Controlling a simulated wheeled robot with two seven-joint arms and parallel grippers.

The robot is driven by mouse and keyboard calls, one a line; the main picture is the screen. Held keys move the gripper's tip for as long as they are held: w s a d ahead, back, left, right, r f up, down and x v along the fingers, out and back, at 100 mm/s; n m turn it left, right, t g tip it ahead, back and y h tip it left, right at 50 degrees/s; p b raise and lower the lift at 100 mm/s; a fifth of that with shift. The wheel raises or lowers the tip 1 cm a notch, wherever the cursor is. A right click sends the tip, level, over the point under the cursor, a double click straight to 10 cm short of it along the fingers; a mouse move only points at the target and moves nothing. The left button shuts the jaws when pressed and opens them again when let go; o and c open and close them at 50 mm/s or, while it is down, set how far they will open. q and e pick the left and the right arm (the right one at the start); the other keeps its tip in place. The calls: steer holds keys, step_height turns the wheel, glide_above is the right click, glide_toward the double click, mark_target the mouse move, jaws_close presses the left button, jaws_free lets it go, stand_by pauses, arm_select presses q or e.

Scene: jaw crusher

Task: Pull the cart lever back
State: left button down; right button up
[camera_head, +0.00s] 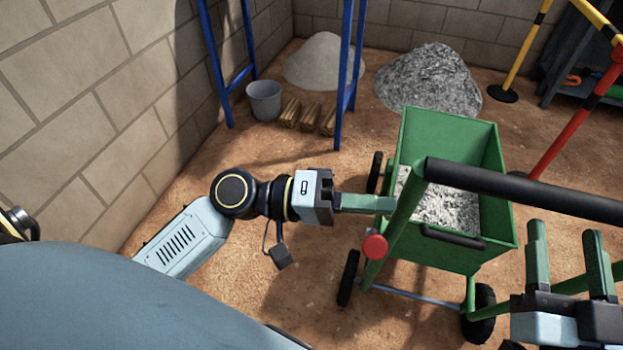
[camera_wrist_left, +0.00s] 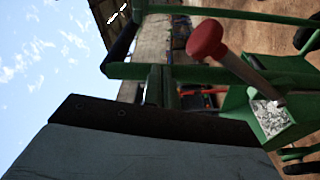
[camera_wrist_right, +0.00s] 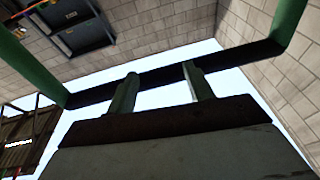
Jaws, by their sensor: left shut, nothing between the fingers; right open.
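The cart (camera_head: 450,254) is a green wheeled hopper holding grey gravel, with a black push bar (camera_head: 530,190) on green side rails. Its lever has a red round knob (camera_head: 375,246) beside the left rail. In the left wrist view the knob (camera_wrist_left: 207,40) tops a grey shaft slanting down toward the hopper. My left gripper (camera_head: 394,204) is shut and empty, its tips at the left rail, above the knob in the picture; contact is unclear. My right gripper (camera_head: 566,232) is open and empty below the push bar. In the right wrist view its fingers (camera_wrist_right: 160,78) point toward the bar (camera_wrist_right: 225,61).
A block wall (camera_head: 70,100) stands on the left. Behind are a blue frame (camera_head: 346,75), a grey bucket (camera_head: 264,100), wood pieces (camera_head: 307,116) and two gravel piles (camera_head: 428,80). Bare ground lies left of the cart.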

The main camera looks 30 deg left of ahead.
arm_select(q)
steer(key=shift+w+r, duration=0.25)
steer(key=shift+r, duration=0.15)
steer(key=v, duration=1)
steer(key=shift+w+f, duration=0.25)
steer(key=shift+f, duration=0.15)
arm_select(e)
steer(key=f, duration=0.1)
steer(key=f+g, duration=0.1)
steer(key=f+g+h, duration=0.1)
steer(key=shift+w+d, duration=0.2)
steer(key=shift+w, duration=0.1)
arm_select(q)
steer(key=shift+a, duration=0.1)
